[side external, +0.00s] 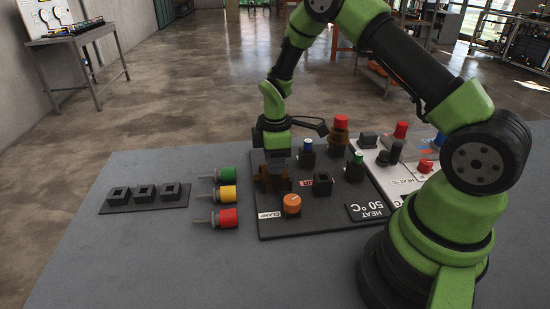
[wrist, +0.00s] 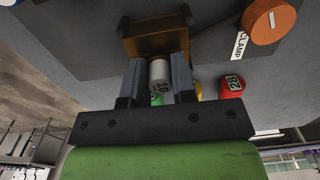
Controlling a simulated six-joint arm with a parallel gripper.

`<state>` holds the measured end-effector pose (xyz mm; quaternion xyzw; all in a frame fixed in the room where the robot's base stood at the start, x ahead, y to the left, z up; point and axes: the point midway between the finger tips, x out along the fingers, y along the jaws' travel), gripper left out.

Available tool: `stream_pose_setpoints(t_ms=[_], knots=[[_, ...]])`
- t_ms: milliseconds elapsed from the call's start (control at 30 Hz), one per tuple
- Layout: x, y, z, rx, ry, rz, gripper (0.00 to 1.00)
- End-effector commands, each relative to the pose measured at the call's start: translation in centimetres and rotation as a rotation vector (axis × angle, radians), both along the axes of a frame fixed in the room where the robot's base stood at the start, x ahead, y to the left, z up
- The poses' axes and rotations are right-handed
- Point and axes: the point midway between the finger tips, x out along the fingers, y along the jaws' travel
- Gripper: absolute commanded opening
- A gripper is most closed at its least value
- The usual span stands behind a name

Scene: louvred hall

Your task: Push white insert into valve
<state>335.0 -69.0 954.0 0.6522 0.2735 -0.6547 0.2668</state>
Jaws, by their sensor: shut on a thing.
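The white insert (wrist: 159,74), a small cylinder marked with dark digits, sits between the two fingers of my gripper (wrist: 160,82) in the wrist view. My gripper is shut on it. The brown block (wrist: 155,40), which looks like the valve, lies just beyond the fingertips. The insert's far end is close to the block, and I cannot tell whether it is inside. In the side view my gripper (side external: 276,161) is low over the brown block (side external: 271,184) at the left of the dark board. The insert is hidden there.
The dark board (side external: 330,222) carries an orange clamp knob (side external: 292,204), a black socket (side external: 322,184) and small vials. Green (side external: 228,174), yellow (side external: 228,194) and red (side external: 228,218) cylinders lie left of it, beside a black three-socket strip (side external: 145,195). The grey tabletop in front is clear.

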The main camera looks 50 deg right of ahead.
Motion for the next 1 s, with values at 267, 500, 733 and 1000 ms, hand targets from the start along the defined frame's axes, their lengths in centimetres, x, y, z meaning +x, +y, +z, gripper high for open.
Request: stream_pose_setpoints(t_ms=[267, 500, 733, 1000], knots=[[0.0, 0.0, 0.0, 0.0, 0.0, 0.0, 0.41], [0.0, 0.0, 0.0, 0.0, 0.0, 0.0, 0.54], [0.1, 0.0, 1.3, -0.001, -0.003, 0.001, 0.54], [0.1, 0.0, 4.5, -0.001, -0.002, 0.0, 0.54]])
